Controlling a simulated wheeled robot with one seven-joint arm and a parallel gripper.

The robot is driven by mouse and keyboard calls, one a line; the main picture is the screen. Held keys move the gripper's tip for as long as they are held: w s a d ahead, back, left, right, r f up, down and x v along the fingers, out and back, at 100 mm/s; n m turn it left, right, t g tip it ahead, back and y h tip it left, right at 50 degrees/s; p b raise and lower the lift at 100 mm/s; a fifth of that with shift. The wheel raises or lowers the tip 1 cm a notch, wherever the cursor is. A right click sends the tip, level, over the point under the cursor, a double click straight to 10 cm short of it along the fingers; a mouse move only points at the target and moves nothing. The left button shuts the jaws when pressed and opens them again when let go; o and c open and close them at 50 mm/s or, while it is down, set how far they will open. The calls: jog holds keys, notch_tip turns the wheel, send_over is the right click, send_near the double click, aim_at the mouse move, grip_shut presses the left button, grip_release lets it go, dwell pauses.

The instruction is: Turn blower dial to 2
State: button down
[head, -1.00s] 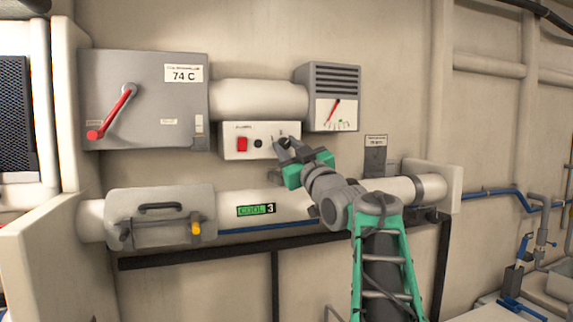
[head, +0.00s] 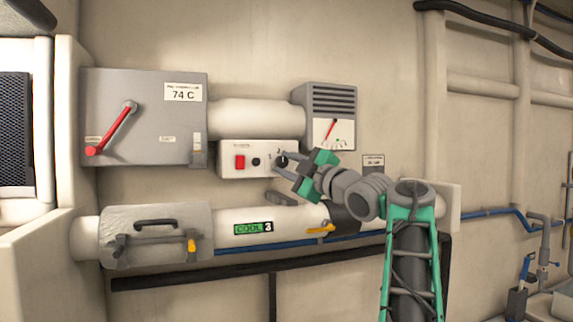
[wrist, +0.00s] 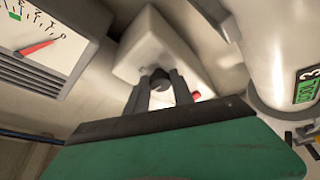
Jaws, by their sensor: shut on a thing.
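The blower panel (head: 229,158) is a white box on the wall with a red switch (head: 240,162), a small black knob (head: 256,161) and a black dial (head: 281,161) at its right end. Small position marks, among them a 1, show near the dial; the pointer's setting is too small to read. My gripper (head: 285,163) reaches the dial from the right and its fingers are shut on it. In the wrist view the two fingers (wrist: 160,92) sit either side of the dark dial (wrist: 160,80), and the panel (wrist: 165,45) fills the area behind.
A gauge box (head: 333,132) with a red needle is close above my gripper. A grey box (head: 145,120) with a red lever stands at the left. A pipe with a green COOL 3 label (head: 248,228) and a yellow-handled valve (head: 320,229) run below.

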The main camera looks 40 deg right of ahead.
dwell(0.5)
jog(key=c, duration=1.1)
grip_release()
jog(key=b+v, duration=0.2)
jog(key=v, duration=0.5)
jog(key=shift+s+b, duration=0.35)
jog(key=shift+s, duration=0.1)
jog(key=shift+f, duration=0.1)
